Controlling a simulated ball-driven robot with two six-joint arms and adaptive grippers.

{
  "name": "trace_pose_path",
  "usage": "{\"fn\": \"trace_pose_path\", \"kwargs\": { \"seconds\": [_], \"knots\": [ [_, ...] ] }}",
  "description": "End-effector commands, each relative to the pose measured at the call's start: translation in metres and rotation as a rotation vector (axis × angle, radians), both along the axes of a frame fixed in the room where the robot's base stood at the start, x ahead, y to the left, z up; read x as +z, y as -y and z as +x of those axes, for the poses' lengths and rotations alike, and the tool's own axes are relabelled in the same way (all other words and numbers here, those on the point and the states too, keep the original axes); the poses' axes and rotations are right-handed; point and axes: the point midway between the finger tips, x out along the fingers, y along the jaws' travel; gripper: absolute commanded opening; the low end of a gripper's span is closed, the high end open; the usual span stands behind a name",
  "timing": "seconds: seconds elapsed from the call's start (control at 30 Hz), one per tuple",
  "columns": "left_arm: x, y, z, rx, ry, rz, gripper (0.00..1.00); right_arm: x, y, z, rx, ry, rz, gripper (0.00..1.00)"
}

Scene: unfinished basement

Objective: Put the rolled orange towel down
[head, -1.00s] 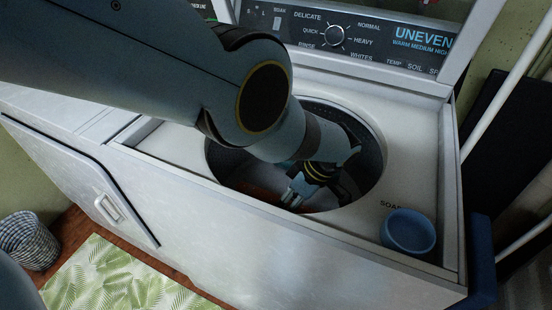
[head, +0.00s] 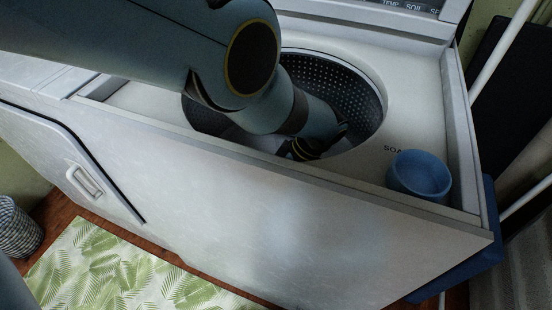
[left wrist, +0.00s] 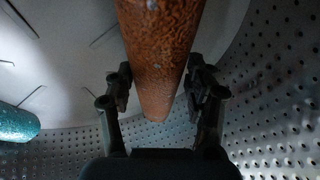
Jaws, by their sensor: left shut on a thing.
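The rolled orange towel (left wrist: 158,50) is a rough orange-brown roll between the fingers of my left gripper (left wrist: 160,88) in the left wrist view. The gripper is shut on it, inside the perforated grey drum (left wrist: 275,100) of the washing machine. In the head view my left arm reaches down through the round opening, and the drum's perforated wall (head: 335,85) shows behind it. The gripper's tips and the towel are hidden there by the arm and the opening's front rim. Whether the towel touches the drum floor I cannot tell. My right gripper is not in view.
A teal rolled thing (left wrist: 18,122) lies in the drum, apart from the gripper. A blue bowl (head: 419,175) stands on the washer top (head: 408,100), right of the opening. A leaf-patterned mat (head: 120,275) and a woven basket (head: 18,235) are on the floor.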

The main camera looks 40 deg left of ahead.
Motion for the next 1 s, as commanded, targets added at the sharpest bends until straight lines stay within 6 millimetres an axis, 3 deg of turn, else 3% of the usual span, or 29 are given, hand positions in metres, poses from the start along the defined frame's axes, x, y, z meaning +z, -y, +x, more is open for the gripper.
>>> {"fn": "trace_pose_path", "kwargs": {
  "seconds": [0.07,0.3,0.67,0.7,0.87,1.0],
  "knots": [
    [-0.012,0.0,0.0,0.0,-0.001,0.0,0.18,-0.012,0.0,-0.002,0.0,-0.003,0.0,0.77],
    [-0.009,0.0,0.0,0.0,0.001,0.0,0.18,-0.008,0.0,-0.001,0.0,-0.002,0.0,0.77],
    [-0.021,0.0,0.0,0.0,0.0,0.0,0.18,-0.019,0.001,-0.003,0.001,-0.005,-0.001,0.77],
    [-0.021,0.0,0.0,0.0,0.0,0.0,0.55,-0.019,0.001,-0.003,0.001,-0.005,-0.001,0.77],
    [-0.019,0.0,0.0,0.0,0.0,0.0,0.76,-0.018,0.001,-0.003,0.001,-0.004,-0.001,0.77],
    [-0.019,0.0,0.0,0.0,0.0,0.0,0.77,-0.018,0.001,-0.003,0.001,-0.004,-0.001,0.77]
  ]
}}
